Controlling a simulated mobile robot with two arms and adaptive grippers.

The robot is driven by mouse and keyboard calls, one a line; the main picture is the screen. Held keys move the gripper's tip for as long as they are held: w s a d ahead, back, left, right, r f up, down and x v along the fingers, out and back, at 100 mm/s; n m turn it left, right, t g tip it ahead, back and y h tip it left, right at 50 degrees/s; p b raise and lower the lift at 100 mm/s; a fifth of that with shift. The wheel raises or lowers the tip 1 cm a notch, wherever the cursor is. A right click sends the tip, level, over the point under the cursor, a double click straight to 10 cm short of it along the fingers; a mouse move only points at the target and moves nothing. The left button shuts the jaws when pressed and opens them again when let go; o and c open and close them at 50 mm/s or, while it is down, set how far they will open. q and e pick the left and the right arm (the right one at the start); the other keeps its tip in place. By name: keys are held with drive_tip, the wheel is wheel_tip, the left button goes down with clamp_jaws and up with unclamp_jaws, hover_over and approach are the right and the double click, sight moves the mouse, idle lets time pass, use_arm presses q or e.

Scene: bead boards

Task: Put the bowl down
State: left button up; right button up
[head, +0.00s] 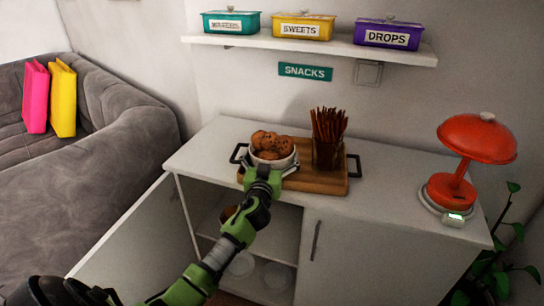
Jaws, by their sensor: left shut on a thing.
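The white bowl (285,161) holds several brown cookies (270,143). It is in the middle of the head view, over the left part of a wooden tray (321,181) with black handles. The bowl looks upright. I cannot tell whether its base touches the tray, because my gripper hides its lower front. My left gripper (269,169) reaches in from below and is shut on the bowl at its near side. My right gripper is not in view.
A glass of pretzel sticks (327,153) stands on the tray, just right of the bowl. A red lamp-like scale (452,193) stands at the counter's right. The white counter (390,192) is clear between. The left cabinet door (135,235) hangs open below. A shelf (315,45) with tins is above.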

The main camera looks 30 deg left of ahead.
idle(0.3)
use_arm(q)
drive_tip(key=o, duration=1)
drive_tip(key=shift+f, duration=0.15)
drive_tip(key=shift+r, duration=0.2)
drive_tip(key=b+v, duration=0.1)
drive_tip(key=v, duration=1.1)
drive_tip(key=shift+s, duration=0.1)
